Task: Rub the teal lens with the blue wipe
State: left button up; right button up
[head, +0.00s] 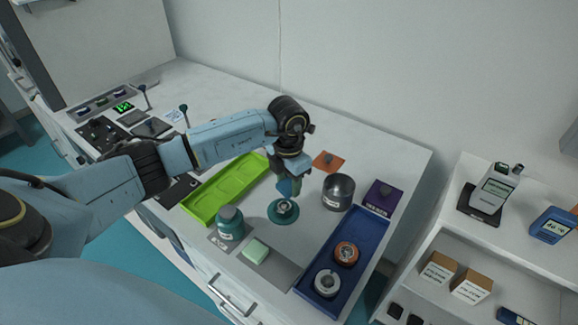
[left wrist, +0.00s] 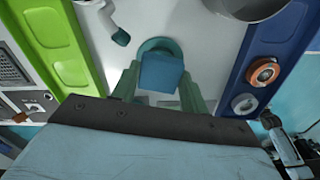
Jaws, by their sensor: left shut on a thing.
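The teal lens (head: 274,216) is a round teal piece with a metallic centre, lying on the white table between the green tray and the blue tray. My left gripper (head: 289,187) points down just above it, shut on the blue wipe (head: 284,189). In the left wrist view the blue wipe (left wrist: 161,72) sits between the two teal fingers and hides most of the teal lens (left wrist: 158,45), whose rim shows behind it. I cannot tell whether the wipe touches the lens. My right gripper is in neither view.
A green tray (head: 203,205) lies to the left, and a blue tray (head: 366,238) with an orange and a grey ring lies to the right. A metal cup (head: 338,193) stands close behind the lens. A teal jar (head: 230,223) and a pale green block (head: 255,251) stand in front.

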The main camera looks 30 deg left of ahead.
aim_at(288, 185)
pick_arm(q)
jog(key=shift+r+p, duration=0.9)
jog(key=shift+r, duration=0.6)
